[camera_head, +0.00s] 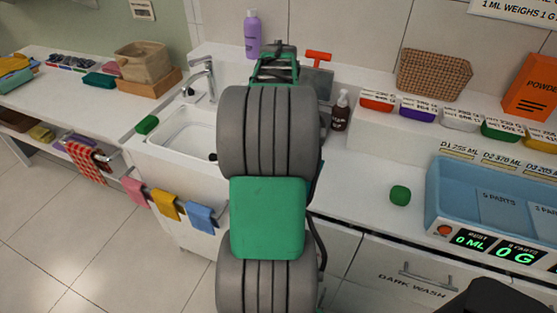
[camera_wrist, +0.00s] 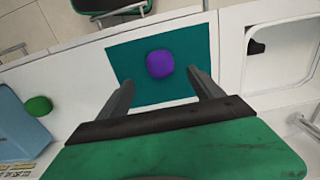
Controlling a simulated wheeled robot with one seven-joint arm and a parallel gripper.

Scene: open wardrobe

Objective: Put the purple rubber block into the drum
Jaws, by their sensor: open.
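The purple rubber block (camera_wrist: 160,63) lies on a dark teal mat (camera_wrist: 132,62) on the white counter in the wrist view. My gripper (camera_wrist: 160,80) is open and empty, its two fingers spread on either side of the line to the block. The block shows just beyond the fingertips, and I cannot tell how high the fingers are above it. In the head view my own arm hides the block and mat. I cannot identify the drum for certain in either view.
A green block (camera_head: 400,195) lies on the counter near a blue tray (camera_head: 437,205). A white sink (camera_head: 180,135) with a tap (camera_head: 205,75) is left of my arm. A soap bottle (camera_head: 340,110) stands behind the counter area. Labelled tubs (camera_head: 418,107) line the right ledge.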

